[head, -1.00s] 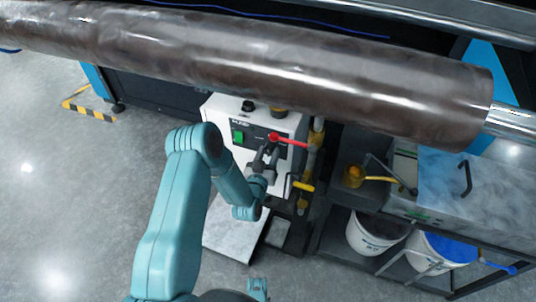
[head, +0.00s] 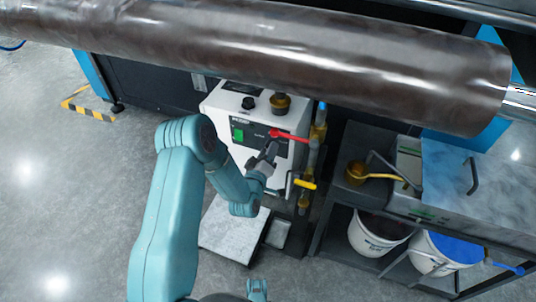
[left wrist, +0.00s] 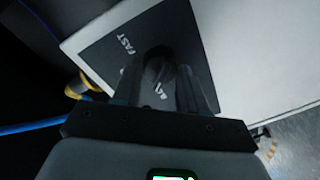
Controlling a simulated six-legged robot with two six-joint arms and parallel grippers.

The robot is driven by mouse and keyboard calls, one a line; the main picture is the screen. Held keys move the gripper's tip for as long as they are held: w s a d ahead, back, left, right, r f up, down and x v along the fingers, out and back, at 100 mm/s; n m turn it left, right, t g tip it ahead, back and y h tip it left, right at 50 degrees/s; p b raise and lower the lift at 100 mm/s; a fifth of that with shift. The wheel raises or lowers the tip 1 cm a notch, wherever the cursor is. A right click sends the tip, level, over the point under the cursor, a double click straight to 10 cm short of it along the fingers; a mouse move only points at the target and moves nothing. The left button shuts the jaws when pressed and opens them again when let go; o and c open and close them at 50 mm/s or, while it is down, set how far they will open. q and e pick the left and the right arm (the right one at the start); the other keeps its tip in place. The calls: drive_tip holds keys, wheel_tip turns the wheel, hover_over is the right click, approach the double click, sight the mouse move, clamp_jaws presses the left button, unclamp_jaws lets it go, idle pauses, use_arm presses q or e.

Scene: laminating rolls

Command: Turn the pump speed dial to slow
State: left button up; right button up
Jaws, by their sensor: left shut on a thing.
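The pump unit (head: 215,103) is a white box with a dark front panel and a green switch (head: 238,134), below the big roll. My left gripper (head: 271,150) is at the panel's right part, just below a red lever. In the left wrist view, my left gripper (left wrist: 160,88) is shut on the dark round speed dial (left wrist: 160,66). FAST is readable up and left of the dial; a partly covered label shows between the fingers. The dial's pointer direction is too dark to tell. In the head view the gripper hides the dial.
The large brown roll (head: 300,50) spans above the pump. A red lever (head: 290,136) and a yellow-handled valve (head: 305,184) stand close to the gripper. Buckets (head: 375,240) and a yellow-handled ladle (head: 358,172) are at right. Open floor lies at left.

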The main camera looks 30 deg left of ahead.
use_arm(q)
drive_tip(key=shift+w+a+r+n+b, duration=0.1)
drive_tip(key=shift+n+b, duration=0.15)
drive_tip(key=shift+n, duration=0.45)
drive_tip(key=shift+a+n+b, duration=0.1)
drive_tip(key=shift+n+b, duration=0.15)
drive_tip(key=shift+n, duration=0.45)
drive_tip(key=o, duration=1.1)
drive_tip(key=shift+c, duration=0.2)
drive_tip(key=shift+d, duration=0.1)
drive_tip(key=p+v, duration=0.1)
drive_tip(key=v, duration=1.5)
drive_tip(key=shift+s, duration=0.2)
